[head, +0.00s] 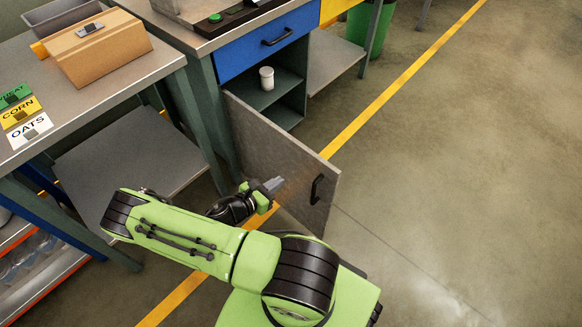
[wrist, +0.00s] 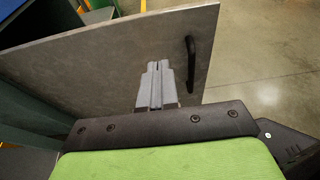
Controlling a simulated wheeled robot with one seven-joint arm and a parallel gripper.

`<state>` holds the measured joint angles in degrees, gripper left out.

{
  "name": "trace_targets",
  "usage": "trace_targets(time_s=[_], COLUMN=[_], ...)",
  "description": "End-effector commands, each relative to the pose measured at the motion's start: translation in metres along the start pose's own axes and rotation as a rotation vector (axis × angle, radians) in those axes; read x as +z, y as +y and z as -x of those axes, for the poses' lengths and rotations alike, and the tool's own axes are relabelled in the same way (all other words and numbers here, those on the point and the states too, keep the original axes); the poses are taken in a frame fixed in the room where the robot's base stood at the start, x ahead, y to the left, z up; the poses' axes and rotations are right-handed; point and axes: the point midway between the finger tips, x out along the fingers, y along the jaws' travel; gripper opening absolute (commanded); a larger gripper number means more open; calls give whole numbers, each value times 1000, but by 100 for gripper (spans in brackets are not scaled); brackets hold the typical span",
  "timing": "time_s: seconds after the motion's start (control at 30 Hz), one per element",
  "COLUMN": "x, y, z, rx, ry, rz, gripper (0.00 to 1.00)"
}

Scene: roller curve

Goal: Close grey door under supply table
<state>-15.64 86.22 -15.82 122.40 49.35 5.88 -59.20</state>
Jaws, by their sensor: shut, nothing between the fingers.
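The grey door (head: 280,152) stands wide open, swung out from the cabinet under the supply table (head: 184,36). Its black handle (head: 317,189) is near the door's free edge. My gripper (head: 275,184) is shut and empty, in front of the door's handle side, left of the handle. In the wrist view my gripper (wrist: 157,68) points at the grey door (wrist: 110,58), with the black handle (wrist: 191,62) to its right. I cannot tell whether the fingertips touch the door. The open cabinet (head: 262,92) shows inner shelves.
A white jar (head: 267,78) stands inside the cabinet. A blue drawer (head: 268,45) is shut above it. A table (head: 150,67) with a cardboard box (head: 98,47) and labels stands at left. A green bin (head: 378,30) is at the back. The floor (head: 460,170) at right is clear.

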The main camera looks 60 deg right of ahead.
Motion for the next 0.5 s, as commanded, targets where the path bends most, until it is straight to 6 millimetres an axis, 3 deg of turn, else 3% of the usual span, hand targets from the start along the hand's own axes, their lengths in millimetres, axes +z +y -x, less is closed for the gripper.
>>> trace_targets(time_s=[0.5], x=[2], y=[-2], z=[-108], rx=[-8], ry=[4], rz=[-7], gripper=[0])
